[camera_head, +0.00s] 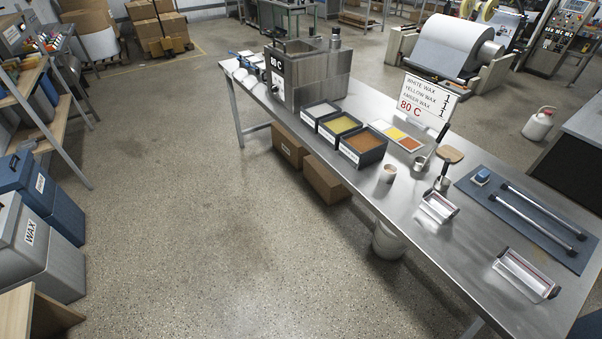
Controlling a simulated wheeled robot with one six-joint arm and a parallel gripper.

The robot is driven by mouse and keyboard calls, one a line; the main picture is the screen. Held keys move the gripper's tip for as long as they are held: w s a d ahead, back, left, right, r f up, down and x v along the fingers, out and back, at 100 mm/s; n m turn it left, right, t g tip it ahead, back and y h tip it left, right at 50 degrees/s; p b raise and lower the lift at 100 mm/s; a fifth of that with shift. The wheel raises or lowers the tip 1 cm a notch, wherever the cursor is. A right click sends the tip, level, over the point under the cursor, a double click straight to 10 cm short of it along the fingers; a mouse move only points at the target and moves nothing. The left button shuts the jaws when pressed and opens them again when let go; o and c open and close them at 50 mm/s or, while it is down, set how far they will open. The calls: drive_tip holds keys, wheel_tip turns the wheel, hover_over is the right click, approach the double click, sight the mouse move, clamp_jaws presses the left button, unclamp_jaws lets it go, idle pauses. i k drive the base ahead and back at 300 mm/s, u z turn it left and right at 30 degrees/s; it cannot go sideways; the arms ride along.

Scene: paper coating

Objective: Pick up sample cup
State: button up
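A small pale cup (388,174) stands upright on the steel table (462,265), right of the amber wax bin; it looks like the sample cup. A small metal cup or ladle bowl (420,164) is just to its right, below a handle. Another small container (442,184) stands farther right, under a wooden-topped tool (450,155). My gripper is not in view, and nothing is seen touching the cup.
Bins of white (320,109), yellow (340,126) and amber wax (363,142) stand left of the cup, by a heated tank (310,75) marked 80 C. Clear film applicators (524,273) lie at right. The floor (200,210) left of the table is open.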

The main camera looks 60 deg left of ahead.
sight(389, 171)
drive_tip(key=u, duration=2.05)
drive_tip(key=i, duration=1)
drive_tip(key=u, duration=0.05)
